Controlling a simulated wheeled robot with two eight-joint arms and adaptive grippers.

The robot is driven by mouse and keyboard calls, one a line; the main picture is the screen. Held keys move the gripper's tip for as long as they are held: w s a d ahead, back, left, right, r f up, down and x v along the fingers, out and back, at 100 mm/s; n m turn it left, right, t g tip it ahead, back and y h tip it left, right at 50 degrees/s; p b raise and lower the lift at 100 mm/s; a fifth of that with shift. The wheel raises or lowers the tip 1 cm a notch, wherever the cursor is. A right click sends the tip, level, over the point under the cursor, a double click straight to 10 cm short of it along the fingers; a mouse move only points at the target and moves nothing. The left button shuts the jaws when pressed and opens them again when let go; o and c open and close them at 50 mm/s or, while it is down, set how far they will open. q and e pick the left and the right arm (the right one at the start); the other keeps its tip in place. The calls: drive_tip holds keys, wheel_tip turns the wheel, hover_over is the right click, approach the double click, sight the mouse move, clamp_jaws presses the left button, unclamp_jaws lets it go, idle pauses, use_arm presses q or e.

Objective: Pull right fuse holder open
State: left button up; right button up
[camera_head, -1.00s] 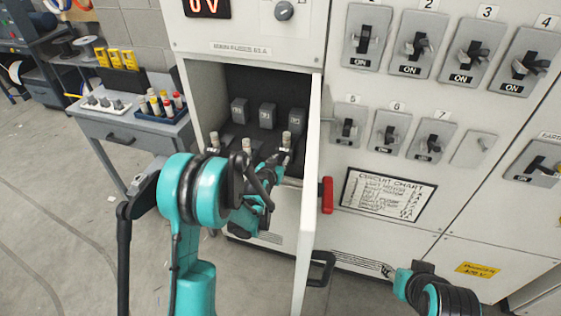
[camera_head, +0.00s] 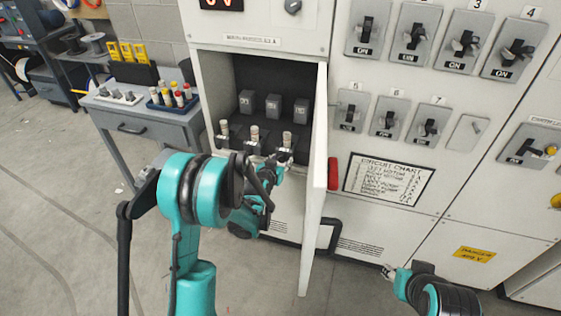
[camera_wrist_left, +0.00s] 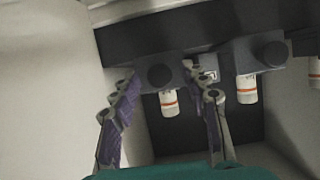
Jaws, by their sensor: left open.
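The right fuse holder carries a pale fuse (camera_head: 287,139) at the right of the open compartment in the head view. My left gripper (camera_head: 282,158) is at its front, partly hidden by my own arm. In the left wrist view, which appears upside down, the open fingers (camera_wrist_left: 165,103) stand either side of the right holder's round dark knob (camera_wrist_left: 160,75) and its white, orange-banded fuse (camera_wrist_left: 169,102). I cannot tell whether they touch it. The middle holder's knob (camera_wrist_left: 272,52) is beside it. My right gripper (camera_head: 388,271) is low at the right, small and unclear.
The compartment's open white door (camera_head: 315,190) stands close to the right of my left gripper. The middle fuse (camera_head: 255,134) and left fuse (camera_head: 224,128) are alongside. A grey side table (camera_head: 150,130) with a blue fuse tray (camera_head: 170,106) is at left. Open floor lies in front.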

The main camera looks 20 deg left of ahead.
use_arm(q)
drive_tip(key=v, duration=1.2)
drive_tip(key=s+d+r+g, duration=0.1)
drive_tip(key=s+r+g, duration=0.1)
drive_tip(key=s, duration=1.1)
drive_tip(key=s+d+r+g, duration=0.2)
drive_tip(key=s+g, duration=0.2)
drive_tip(key=s, duration=0.9)
drive_tip(key=shift+r+g, duration=0.25)
drive_tip(key=shift+g, duration=0.05)
drive_tip(key=shift+d, duration=0.1)
idle(0.5)
